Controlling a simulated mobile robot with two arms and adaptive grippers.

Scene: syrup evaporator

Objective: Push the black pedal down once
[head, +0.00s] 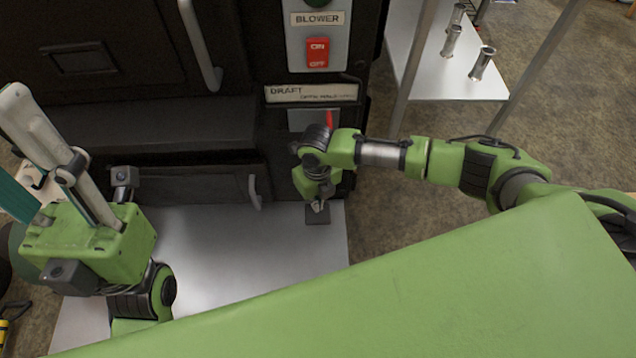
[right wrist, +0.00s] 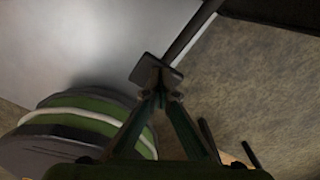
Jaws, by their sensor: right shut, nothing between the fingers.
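The black pedal (head: 317,216) is a small dark plate low at the front of the black machine, by the right end of the light metal floor sheet. In the right wrist view the pedal (right wrist: 149,72) shows just beyond my fingertips, at the end of a dark bar. My right gripper (head: 318,206) points down over the pedal, shut and empty. Its fingertips (right wrist: 160,96) meet in the wrist view and overlap the pedal's near edge; I cannot tell whether they touch it. My left gripper (head: 45,160) is raised at the left, away from the pedal; its finger opening is unclear.
The machine front carries a blower panel with a red switch (head: 317,53) and a draft label (head: 311,93). A white shelf (head: 455,85) with several metal cylinders stands at the right. The metal sheet (head: 235,250) is bare between my arms.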

